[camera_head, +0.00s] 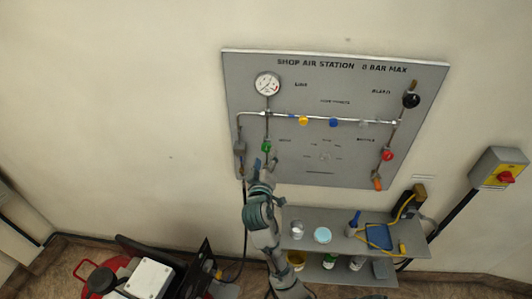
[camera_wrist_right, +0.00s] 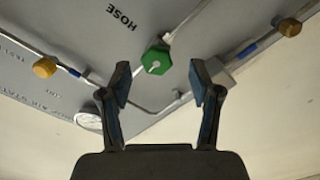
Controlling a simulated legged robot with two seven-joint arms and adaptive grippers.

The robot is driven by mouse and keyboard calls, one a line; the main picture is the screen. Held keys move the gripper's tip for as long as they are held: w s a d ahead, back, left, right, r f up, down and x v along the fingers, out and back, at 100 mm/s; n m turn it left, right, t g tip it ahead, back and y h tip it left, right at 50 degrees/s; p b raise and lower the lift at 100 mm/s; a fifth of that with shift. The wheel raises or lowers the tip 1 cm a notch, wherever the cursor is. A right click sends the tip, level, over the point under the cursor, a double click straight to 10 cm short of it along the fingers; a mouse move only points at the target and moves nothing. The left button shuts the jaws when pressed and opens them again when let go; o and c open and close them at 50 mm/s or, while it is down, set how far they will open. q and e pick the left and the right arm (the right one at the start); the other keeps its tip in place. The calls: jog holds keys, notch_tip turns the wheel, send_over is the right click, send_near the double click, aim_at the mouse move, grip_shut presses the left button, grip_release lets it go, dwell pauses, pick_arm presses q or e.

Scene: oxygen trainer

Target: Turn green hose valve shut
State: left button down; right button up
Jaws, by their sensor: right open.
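The green hose valve (camera_head: 266,147) is a small knob on the left part of the grey wall panel (camera_head: 310,178). In the right wrist view the green knob (camera_wrist_right: 157,61) is hexagonal with a pale mark on its face, close to the word HOSE. My right gripper (camera_head: 264,168) is just below the valve in the head view. In the right wrist view my right gripper (camera_wrist_right: 163,85) is open, its two fingers apart with nothing between the tips. The knob appears just beyond and between the fingertips; contact cannot be seen. My left gripper is not in view.
The panel carries a gauge (camera_head: 267,85), a yellow knob (camera_head: 303,121), a blue knob (camera_head: 333,122), a black knob (camera_head: 411,100) and a red knob (camera_head: 387,155). Below, a grey shelf (camera_head: 345,249) holds several items. A red-handled switch box (camera_head: 499,169) is at right.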

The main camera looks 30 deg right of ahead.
jog(key=v, duration=0.8)
jog(key=shift+a, duration=0.2)
jog(key=shift+f, duration=0.15)
